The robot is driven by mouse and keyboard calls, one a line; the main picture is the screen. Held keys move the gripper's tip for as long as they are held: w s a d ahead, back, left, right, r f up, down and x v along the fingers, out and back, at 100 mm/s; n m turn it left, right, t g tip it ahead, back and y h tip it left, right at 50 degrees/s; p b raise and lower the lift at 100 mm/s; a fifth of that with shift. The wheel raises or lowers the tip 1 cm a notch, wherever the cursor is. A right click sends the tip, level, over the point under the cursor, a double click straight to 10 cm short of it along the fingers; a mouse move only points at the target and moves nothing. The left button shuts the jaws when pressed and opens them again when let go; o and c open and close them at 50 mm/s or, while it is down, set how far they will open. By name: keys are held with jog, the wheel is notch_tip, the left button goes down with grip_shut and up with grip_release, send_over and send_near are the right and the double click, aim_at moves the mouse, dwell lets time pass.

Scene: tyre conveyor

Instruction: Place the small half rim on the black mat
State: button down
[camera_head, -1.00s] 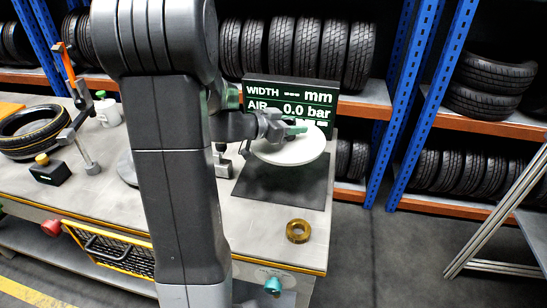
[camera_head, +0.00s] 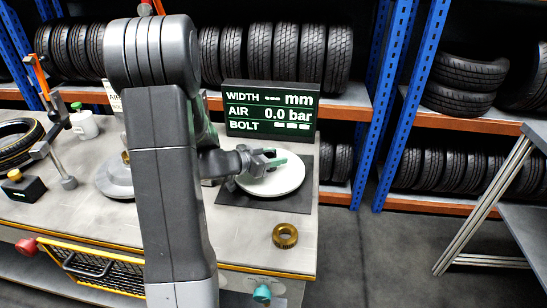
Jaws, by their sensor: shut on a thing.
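The small half rim (camera_head: 283,184) is a pale, round disc. It is at or just over the black mat (camera_head: 242,201), with the mat showing around its left and front sides. Whether it touches the mat is hard to tell. My gripper (camera_head: 268,163) is at the top middle of the disc, shut on it, with green fingertips showing. My arm hides part of the bench to the left of the mat.
A brass ring (camera_head: 285,235) lies on the bench in front of the mat. A display board (camera_head: 268,108) stands behind the mat. A grey round part (camera_head: 115,177) sits left of my arm. A tyre (camera_head: 16,143) lies at the far left. Bare bench surrounds the ring.

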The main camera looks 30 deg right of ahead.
jog(key=shift+r, duration=0.1)
jog(key=c, duration=0.8)
grip_release()
jog(key=shift+f, duration=0.2)
jog(key=shift+c, duration=0.2)
jog(key=shift+a+r, duration=0.1)
jog(key=shift+r, duration=0.1)
jog(key=v, duration=1.2)
jog(key=shift+s, duration=0.1)
